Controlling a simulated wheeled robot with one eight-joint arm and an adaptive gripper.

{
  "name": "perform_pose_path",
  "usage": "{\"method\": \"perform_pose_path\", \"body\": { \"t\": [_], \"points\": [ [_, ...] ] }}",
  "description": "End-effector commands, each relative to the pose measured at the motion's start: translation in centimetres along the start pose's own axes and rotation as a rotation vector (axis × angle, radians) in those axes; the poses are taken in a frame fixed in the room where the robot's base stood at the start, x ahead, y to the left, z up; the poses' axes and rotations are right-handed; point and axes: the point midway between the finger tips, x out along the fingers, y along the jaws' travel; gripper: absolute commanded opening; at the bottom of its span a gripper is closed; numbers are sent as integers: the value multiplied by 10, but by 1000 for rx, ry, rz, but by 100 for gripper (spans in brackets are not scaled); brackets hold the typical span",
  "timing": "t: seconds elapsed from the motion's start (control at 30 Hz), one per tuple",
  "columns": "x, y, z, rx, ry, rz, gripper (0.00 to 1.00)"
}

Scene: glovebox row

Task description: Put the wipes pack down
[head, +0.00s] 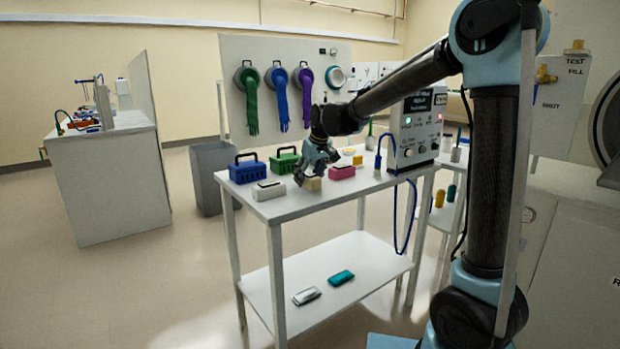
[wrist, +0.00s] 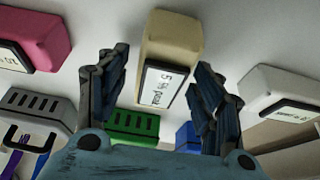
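A cream block-shaped pack (head: 312,184) with a white label stands on the white table top, under my gripper (head: 316,171). In the wrist view the cream pack (wrist: 172,38) lies between the two spread fingers of my gripper (wrist: 162,72). A gap shows on the left side; the right finger is close to the pack. The fingers look open, not closed on it. The label is too blurred to read surely, so I cannot tell that this is the wipes pack. A pink pack (head: 342,172) and a white pack (head: 268,190) stand on either side.
A blue basket (head: 248,168) and a green basket (head: 285,160) stand behind on the table (head: 300,207). A control box (head: 418,130) with a blue hose stands at the right. A silver pack (head: 306,296) and a teal pack (head: 341,278) lie on the lower shelf.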

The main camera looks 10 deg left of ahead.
Motion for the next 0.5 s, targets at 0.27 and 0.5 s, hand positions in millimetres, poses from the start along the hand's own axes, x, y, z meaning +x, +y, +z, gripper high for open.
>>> {"method": "perform_pose_path", "body": {
  "t": [0.27,0.5],
  "points": [
    [-1,0,0,1,0,0,61],
    [-25,1,0,1,0,0,61]
  ]
}}
